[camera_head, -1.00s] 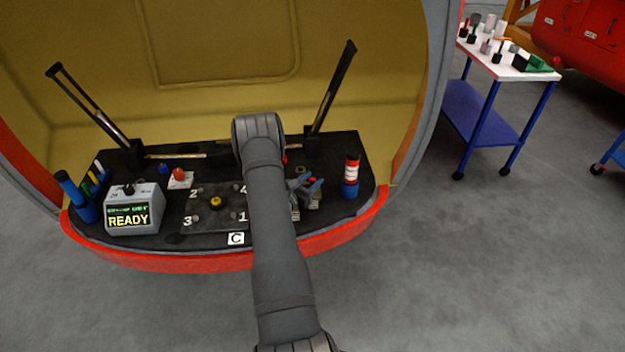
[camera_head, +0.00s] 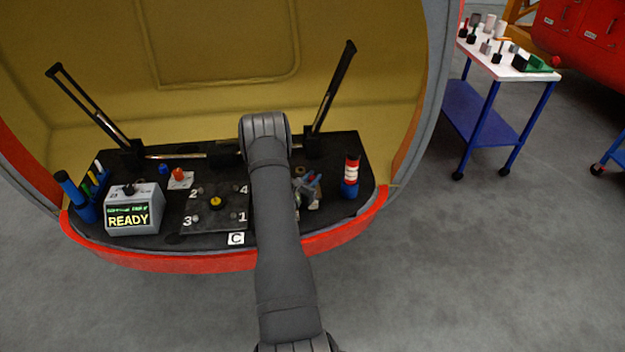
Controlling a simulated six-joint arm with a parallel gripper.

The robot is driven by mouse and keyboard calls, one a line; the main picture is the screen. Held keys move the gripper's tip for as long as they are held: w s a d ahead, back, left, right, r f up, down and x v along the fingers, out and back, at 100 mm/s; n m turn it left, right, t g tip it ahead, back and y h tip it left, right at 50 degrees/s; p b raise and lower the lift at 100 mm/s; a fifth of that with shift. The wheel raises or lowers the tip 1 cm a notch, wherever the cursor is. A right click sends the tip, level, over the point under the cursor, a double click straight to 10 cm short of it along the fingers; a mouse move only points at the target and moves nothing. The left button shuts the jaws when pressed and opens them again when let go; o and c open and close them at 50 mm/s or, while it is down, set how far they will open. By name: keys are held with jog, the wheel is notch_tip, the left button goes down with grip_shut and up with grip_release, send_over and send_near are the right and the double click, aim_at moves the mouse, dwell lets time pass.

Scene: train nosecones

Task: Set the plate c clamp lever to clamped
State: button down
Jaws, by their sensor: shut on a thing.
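Plate c is a dark square plate (camera_head: 205,216) with corner numbers 1 to 4, lying on the black work surface. A white label marked C (camera_head: 236,239) sits at its front edge. A yellow-topped round knob (camera_head: 216,202) stands in its middle. I cannot make out the clamp lever for certain. My arm crosses in front of the plate's right side and hides what lies behind it.
A grey box reading READY (camera_head: 128,218) stands at left. An orange-red knob (camera_head: 179,174) sits on a white card. A grey item with blue and red parts (camera_head: 311,186) lies right of my arm, near a red, white and blue cylinder (camera_head: 350,177). Two dark struts rise behind.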

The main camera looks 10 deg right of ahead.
jog(key=shift+w+a+n+t+y, duration=0.15)
jog(key=shift+w+n+t+y, duration=0.5)
jog(key=shift+n+y, duration=0.4)
jog(key=shift+w+a+n+t+y, duration=0.15)
jog(key=shift+w+n+t+y, duration=0.5)
jog(key=shift+y, duration=0.7)
jog(key=shift+s, duration=0.1)
jog(key=c, duration=1.3)
grip_release()
jog(key=shift+c, duration=0.2)
jog(key=shift+s, duration=0.15)
jog(key=v, duration=1.7)
jog(key=shift+s+f, duration=0.1)
jog(key=shift+f, duration=0.1)
